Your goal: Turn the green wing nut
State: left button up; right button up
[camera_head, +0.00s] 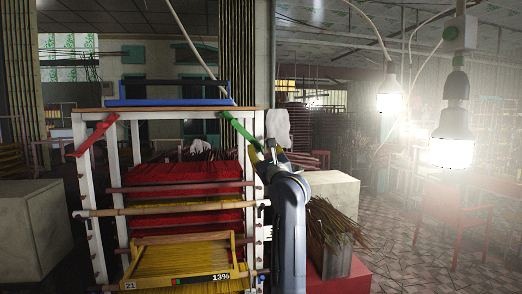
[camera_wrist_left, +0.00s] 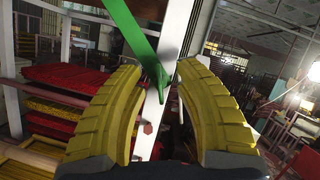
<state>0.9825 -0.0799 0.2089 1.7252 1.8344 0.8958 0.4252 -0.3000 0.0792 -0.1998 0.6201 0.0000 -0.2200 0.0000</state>
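The green wing nut shows as a long, flat green bar (camera_head: 237,128), slanting against the upper part of the rack's white right post. In the left wrist view the green wing nut (camera_wrist_left: 132,32) comes down from the top, and its lower end lies in front of the white post. My left gripper (camera_head: 258,154) is at the lower end of the green bar. In the wrist view its yellow fingers (camera_wrist_left: 160,72) are wide apart, with the bar's end and the post between them. No grip on the bar shows. My right gripper is not in view.
The white-framed rack (camera_head: 92,215) holds red and yellow stick trays. A red bar (camera_head: 93,135) slants on its left post. A blue tray (camera_head: 165,101) tops it. A box of sticks (camera_head: 330,255) stands at right, and lit bulbs (camera_head: 452,150) hang farther right.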

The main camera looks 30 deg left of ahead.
pick_arm(q)
grip_shut()
jog(key=shift+m+t+h, duration=0.5)
jog(key=shift+m+t, duration=0.3)
jog(key=shift+m, duration=0.9)
grip_release()
jog(key=v, duration=1.2)
